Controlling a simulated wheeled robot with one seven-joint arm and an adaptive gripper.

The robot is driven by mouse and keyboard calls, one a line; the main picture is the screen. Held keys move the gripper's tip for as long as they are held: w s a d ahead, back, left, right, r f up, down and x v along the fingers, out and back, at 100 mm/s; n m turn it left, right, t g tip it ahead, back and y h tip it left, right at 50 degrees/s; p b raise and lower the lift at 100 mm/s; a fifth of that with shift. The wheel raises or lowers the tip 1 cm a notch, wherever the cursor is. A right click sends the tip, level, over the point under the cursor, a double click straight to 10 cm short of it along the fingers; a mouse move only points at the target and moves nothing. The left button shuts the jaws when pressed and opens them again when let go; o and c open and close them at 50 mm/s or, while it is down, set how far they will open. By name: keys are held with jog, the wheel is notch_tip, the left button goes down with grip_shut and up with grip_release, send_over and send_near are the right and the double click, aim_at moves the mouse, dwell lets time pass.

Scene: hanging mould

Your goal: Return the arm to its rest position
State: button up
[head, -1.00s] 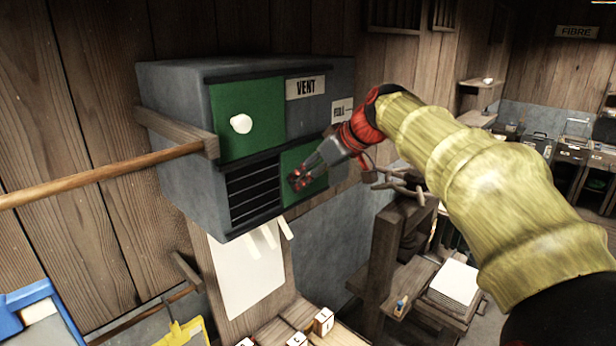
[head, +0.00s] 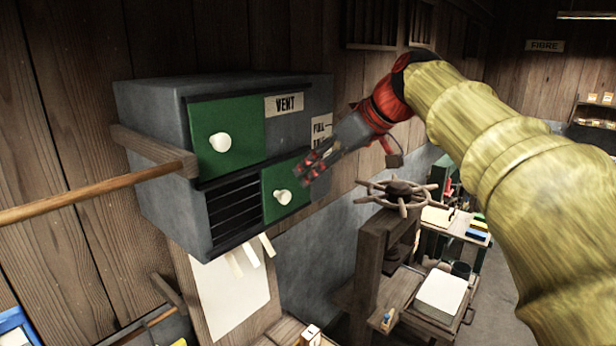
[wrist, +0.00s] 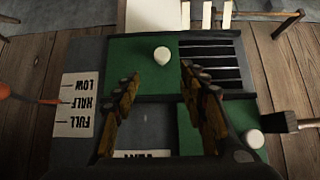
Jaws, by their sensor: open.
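My arm (head: 480,130), in a yellowish sleeve, reaches in from the right. The vent box (head: 150,140) hangs on the wall with two green panels. The upper panel's white knob (head: 220,142) and the lower panel's white knob (head: 283,197) both show clear. In the wrist view, the two fingers (wrist: 160,95) are spread, with the lower panel's knob (wrist: 161,55) seen beyond and between them.
A wooden pole (head: 90,194) runs to the box's left side. A spoked wheel (head: 397,192) stands on a wooden post below my gripper. A white sheet (head: 230,293) hangs under the box. Shelves and a bench with papers (head: 441,296) lie to the right.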

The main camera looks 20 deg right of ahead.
jog(key=shift+r, duration=0.15)
dwell(0.4)
jog(key=s+d+f+m+g+h+b, duration=0.1)
jog(key=s+d+f+m, duration=0.15)
jog(key=f, duration=0.45)
jog(key=s+d+f+m+h+b, duration=0.1)
jog(key=d+f+m, duration=0.1)
jog(key=f+m, duration=0.35)
jog(key=s+a+f+h+b, duration=0.1)
jog(key=s+f+b, duration=0.5)
jog(key=f, duration=0.7)
jog(key=s+a+f+h+b, duration=0.1)
jog(key=s+a+f+b, duration=0.1)
jog(key=s+f+b, duration=0.5)
jog(key=s+a+f+n+h+b, duration=0.1)
jog(key=s+a+f+b, duration=0.1)
jog(key=s+f+b, duration=0.5)
jog(key=shift+s+a+f+g, duration=0.4)
jog(key=shift+s+f, duration=2.85)
jog(key=shift+f, duration=2.85)
jog(key=shift+c, duration=0.3)
